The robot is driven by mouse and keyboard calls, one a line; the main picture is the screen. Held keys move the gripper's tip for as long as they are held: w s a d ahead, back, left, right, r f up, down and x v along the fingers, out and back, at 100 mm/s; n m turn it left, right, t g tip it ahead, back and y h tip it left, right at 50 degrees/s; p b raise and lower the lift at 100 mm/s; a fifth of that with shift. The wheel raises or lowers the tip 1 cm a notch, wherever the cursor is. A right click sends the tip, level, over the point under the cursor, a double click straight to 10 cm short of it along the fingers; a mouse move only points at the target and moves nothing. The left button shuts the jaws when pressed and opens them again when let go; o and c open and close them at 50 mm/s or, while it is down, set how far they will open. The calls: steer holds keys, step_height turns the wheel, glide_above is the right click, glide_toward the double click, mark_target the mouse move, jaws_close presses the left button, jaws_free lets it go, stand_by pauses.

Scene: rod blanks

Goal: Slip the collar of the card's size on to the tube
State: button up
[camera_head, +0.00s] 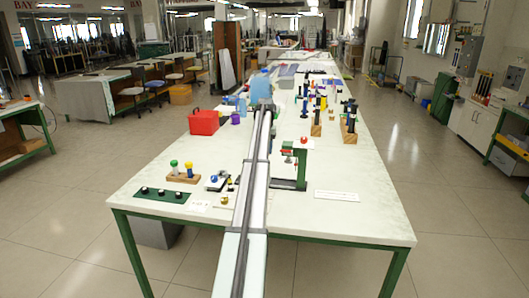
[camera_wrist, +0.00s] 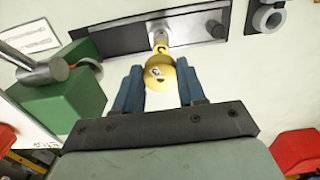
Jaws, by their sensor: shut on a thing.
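In the wrist view my gripper (camera_wrist: 160,92) has its two blue fingers closed about a round brass-coloured piece (camera_wrist: 159,73) with dark markings. A brass neck shows just beyond it, over a grey plate (camera_wrist: 125,35); I cannot tell whether they touch. In the head view my own arm hides the gripper and this piece. Several small dark round pieces, perhaps collars, sit on a green mat (camera_head: 148,198) at the front left. A white card (camera_head: 336,196) lies at the front right; its print is too small to read. No tube is clearly identifiable.
A green press-like stand (camera_head: 301,165) is right of my arm; its green block (camera_wrist: 65,103) and a metal bar are close left of the fingers. A wooden holder (camera_head: 183,179), a red bin (camera_head: 204,122) and wooden racks (camera_head: 349,136) stand around. The front right tabletop is mostly clear.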

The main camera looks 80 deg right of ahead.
steer(key=shift+f, duration=2.15)
steer(key=shift+f, duration=0.7)
stand_by(1.6)
steer(key=o, duration=1.4)
steer(key=shift+o, duration=0.2)
steer(key=shift+r, duration=0.15)
steer(key=shift+r, duration=3.85)
